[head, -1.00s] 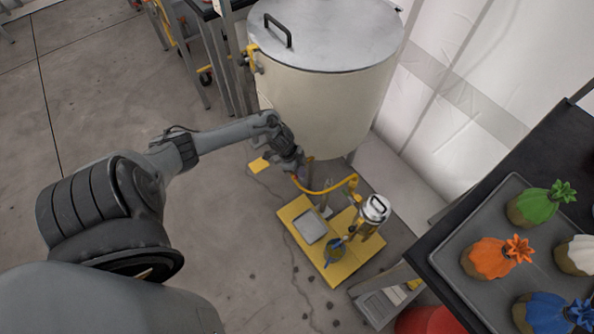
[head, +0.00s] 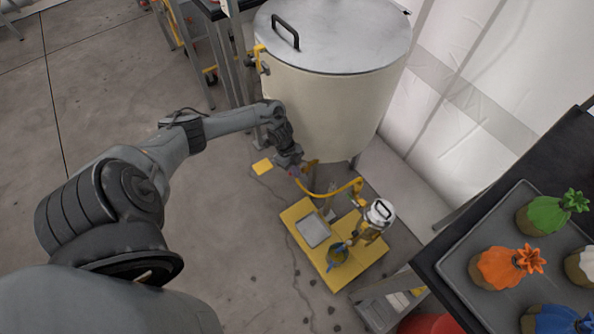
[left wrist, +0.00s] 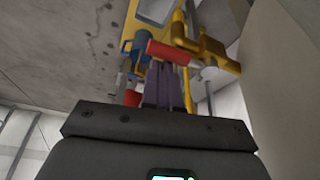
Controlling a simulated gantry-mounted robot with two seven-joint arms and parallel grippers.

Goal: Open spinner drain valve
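The spinner is the large cream drum (head: 320,105) with a grey lid in the head view. Yellow drain piping (head: 335,192) runs from its lower front towards the pump; it also shows in the left wrist view (left wrist: 215,55). My left gripper (head: 299,171) is low beside the drum, at the near end of this piping. In the left wrist view its purple fingers (left wrist: 163,85) are close together, and a red handle (left wrist: 170,52) lies across their tips. Whether they grip the handle is unclear. The valve body is mostly hidden in the head view. My right gripper is not in view.
A yellow platform (head: 345,270) with a grey pad and a metal-topped pump (head: 378,214) stands on the floor below the drum. A dark table at right holds a tray (head: 467,246) with colourful wrapped items. Open concrete floor lies to the left.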

